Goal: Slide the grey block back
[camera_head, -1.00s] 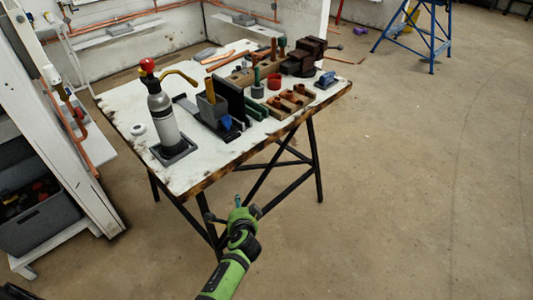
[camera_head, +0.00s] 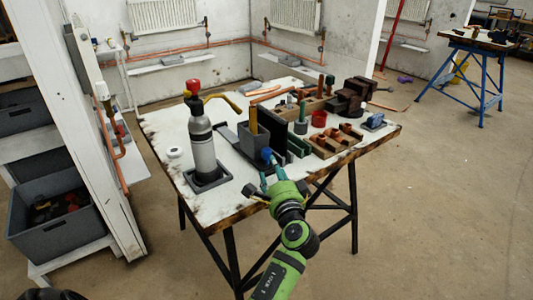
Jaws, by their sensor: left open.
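A grey block-like holder (camera_head: 252,144) stands on the white workbench (camera_head: 225,205), with a yellow-handled tool (camera_head: 253,118) upright in it. A blue item (camera_head: 267,154) is at its front right. A flatter grey piece (camera_head: 249,86) lies at the bench's far edge; I cannot tell which grey thing the task names. My left gripper (camera_head: 269,180) is open and seems empty. It is at the bench's front edge, on the near side of the holder; any contact is unclear. My right gripper is out of view.
A gas cylinder (camera_head: 203,150) with a red top stands in a dark tray left of the holder. A dark upright panel (camera_head: 273,131) is close on the right. Fittings (camera_head: 335,139), a red ring (camera_head: 319,119) and a vise (camera_head: 352,95) crowd the right side. The front-left bench top is clear.

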